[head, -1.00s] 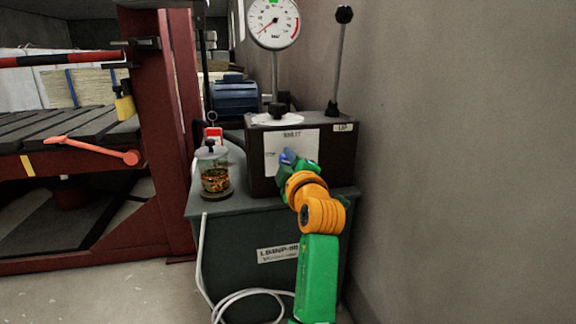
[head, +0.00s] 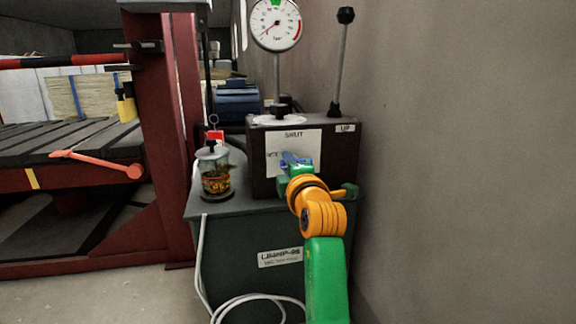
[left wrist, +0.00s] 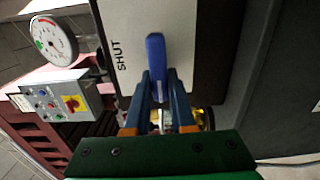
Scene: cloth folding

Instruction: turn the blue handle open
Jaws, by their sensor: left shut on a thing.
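The blue handle (head: 294,157) sits on the white plate marked SHUT on the front of a dark box (head: 338,155). In the left wrist view the blue handle (left wrist: 156,52) lies lengthwise in line with my fingers, with its far end sticking out beyond them. My left gripper (left wrist: 158,85) is shut on the blue handle, one finger on each side. In the head view my left gripper (head: 292,163) is at the plate and its wrist hides part of the handle. The handle's pivot is hard to make out. My right gripper is not in view.
A round gauge (head: 275,24) and a black-knobbed lever (head: 341,60) rise from the box. A glass jar (head: 215,172) stands on the green cabinet (head: 225,240) to the left. The grey wall (head: 460,160) is close on the right. A white cable (head: 200,260) hangs in front.

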